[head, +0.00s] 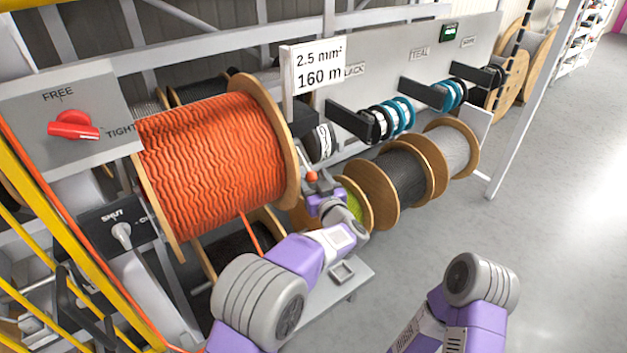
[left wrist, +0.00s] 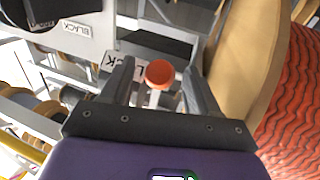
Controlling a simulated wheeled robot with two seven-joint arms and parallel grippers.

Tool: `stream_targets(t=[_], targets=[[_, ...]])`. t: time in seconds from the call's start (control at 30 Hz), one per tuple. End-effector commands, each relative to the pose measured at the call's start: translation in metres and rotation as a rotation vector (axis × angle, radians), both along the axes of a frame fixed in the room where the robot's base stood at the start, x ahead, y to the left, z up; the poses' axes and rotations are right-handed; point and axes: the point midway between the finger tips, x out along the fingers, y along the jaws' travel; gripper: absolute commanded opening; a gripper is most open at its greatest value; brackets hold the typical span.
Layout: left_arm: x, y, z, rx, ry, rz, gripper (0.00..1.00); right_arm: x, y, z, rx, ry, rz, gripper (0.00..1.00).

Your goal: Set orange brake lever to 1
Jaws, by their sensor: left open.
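A lever with an orange ball knob (head: 312,176) on a pale stem stands at the right side of the orange cable reel (head: 212,160). In the left wrist view the knob (left wrist: 160,74) shows between the two fingers of my left gripper (left wrist: 158,88), with a gap on each side. My left gripper (head: 316,189) is open and empty, right at the lever in the head view. The lever's base and any position numbers are hidden. Only the arm of my right side shows, at the lower right; its gripper is out of view.
A red knob (head: 73,125) on a panel marked FREE and TIGHT sits at the left. A "160 m" sign (head: 318,68) stands behind the lever. Black and grey reels (head: 402,178) stand to the right. Open floor (head: 560,200) lies at the far right.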

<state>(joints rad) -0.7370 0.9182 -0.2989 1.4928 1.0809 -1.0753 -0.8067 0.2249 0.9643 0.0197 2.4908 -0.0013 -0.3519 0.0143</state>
Motion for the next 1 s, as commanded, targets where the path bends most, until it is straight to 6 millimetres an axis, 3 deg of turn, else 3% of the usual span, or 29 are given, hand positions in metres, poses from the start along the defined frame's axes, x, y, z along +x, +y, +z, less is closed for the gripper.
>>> stream_targets(t=[0.23,0.63,1.0], targets=[[0.0007,0.0003,0.0003,0.0,0.0,0.0,0.59,0.0001,0.0001,0.0,0.0,0.0,0.0,0.38],[0.0005,0.0002,0.0002,0.0,0.0,0.0,0.0,0.0001,0.0001,0.0,0.0,0.0,0.0,0.38],[-0.0005,0.0015,0.0034,-0.009,0.014,0.003,0.0,0.0,0.0001,0.0077,0.0,0.0,0.0,0.38]])
